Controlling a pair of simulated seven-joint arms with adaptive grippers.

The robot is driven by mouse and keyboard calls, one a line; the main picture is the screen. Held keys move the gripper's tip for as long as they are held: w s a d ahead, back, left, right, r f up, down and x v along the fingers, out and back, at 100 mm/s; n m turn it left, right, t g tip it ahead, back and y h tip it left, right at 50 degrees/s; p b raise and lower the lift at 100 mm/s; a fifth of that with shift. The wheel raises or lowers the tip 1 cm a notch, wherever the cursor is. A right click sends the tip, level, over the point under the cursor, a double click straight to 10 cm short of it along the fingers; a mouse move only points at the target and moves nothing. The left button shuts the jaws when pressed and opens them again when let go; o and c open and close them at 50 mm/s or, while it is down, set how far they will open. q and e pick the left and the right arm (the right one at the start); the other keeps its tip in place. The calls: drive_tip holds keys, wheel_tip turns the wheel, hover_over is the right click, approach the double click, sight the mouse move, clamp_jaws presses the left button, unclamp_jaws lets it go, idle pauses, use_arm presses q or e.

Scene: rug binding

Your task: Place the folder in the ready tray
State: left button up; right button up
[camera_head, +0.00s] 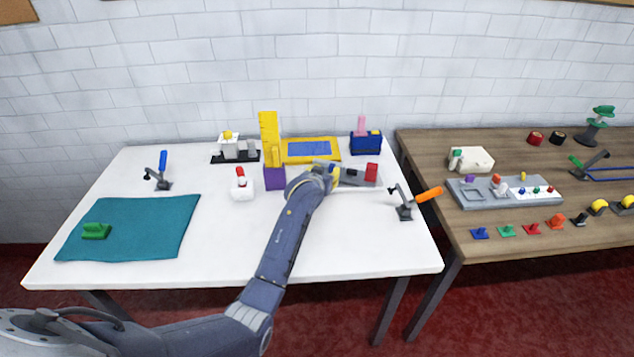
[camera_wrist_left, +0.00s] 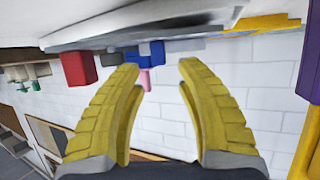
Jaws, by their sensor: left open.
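I cannot tell which thing is the folder. A yellow tray (camera_head: 300,159) with a blue inset lies at the back of the white table; whether it is the ready tray is not clear. Its yellow edge also shows in the wrist view (camera_wrist_left: 262,23). My left gripper (camera_head: 331,175) is over the front of a grey rack (camera_head: 352,180), right of the purple block, and partly hides it. In the wrist view its yellow fingers (camera_wrist_left: 160,66) are open with nothing held between them. The rack carries a red block (camera_head: 371,171). My right gripper is not in view.
A purple block (camera_head: 274,178) and a tall yellow piece (camera_head: 269,135) stand left of my gripper. A blue holder (camera_head: 366,143) is behind the rack. A clamp with an orange handle (camera_head: 428,194) stands at right. A teal rug (camera_head: 150,225) bears a green piece (camera_head: 96,231). The table's front middle is clear.

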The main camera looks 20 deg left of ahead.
use_arm(q)
drive_tip(key=v, duration=1)
drive_tip(key=shift+s+r, duration=0.2)
drive_tip(key=shift+s, duration=0.15)
